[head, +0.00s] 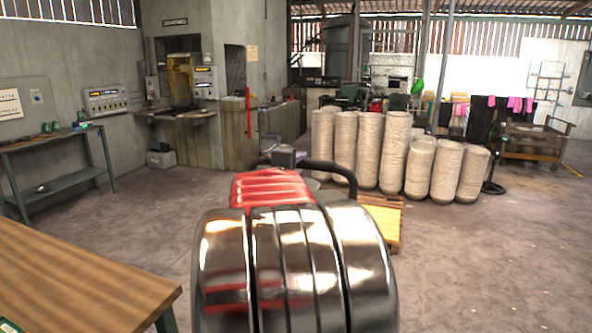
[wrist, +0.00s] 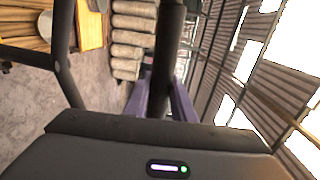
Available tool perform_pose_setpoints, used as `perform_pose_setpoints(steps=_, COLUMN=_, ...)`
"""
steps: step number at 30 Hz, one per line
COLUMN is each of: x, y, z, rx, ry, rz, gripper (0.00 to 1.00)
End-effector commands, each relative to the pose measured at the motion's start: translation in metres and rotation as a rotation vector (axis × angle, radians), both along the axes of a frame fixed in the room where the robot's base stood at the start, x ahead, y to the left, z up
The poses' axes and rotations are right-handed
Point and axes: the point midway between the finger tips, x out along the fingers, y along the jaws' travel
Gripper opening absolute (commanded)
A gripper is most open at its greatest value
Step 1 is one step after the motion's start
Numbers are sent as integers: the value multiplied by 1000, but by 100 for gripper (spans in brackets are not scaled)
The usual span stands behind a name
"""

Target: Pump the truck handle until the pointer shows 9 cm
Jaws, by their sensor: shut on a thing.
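The black tubular truck handle (head: 335,168) shows as a curved loop beyond my arm in the head view. In the wrist view the handle bar (wrist: 170,45) runs down the picture between the purple fingers of my gripper (wrist: 160,103), which is shut on it. In the head view my gripper (head: 284,157) is mostly hidden behind my red and chrome arm. Most of the truck is hidden behind the arm too. The pointer and its scale do not show in either view.
A yellow-brown slatted wooden piece (head: 380,220) lies low, right of my arm. Several tall pale rolls (head: 370,150) stand behind. A wooden table (head: 80,280) fills the lower left, and a workbench (head: 50,145) stands at the left wall. The floor at right is clear.

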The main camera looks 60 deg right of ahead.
Motion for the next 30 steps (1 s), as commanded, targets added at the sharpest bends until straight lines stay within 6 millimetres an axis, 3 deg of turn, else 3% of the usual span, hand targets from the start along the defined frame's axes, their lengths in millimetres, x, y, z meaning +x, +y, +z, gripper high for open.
perform_pose_setpoints(steps=1, x=0, y=6, z=-9, rx=13, ry=5, rz=3, gripper=9)
perform_pose_setpoints(steps=7, x=-3, y=26, z=-12, rx=14, ry=6, rz=4, gripper=8)
perform_pose_setpoints(steps=20, x=-4, y=32, z=-13, rx=14, ry=6, rz=3, gripper=8)
perform_pose_setpoints(steps=30, x=-9, y=66, z=-21, rx=14, ry=5, rz=5, gripper=8)
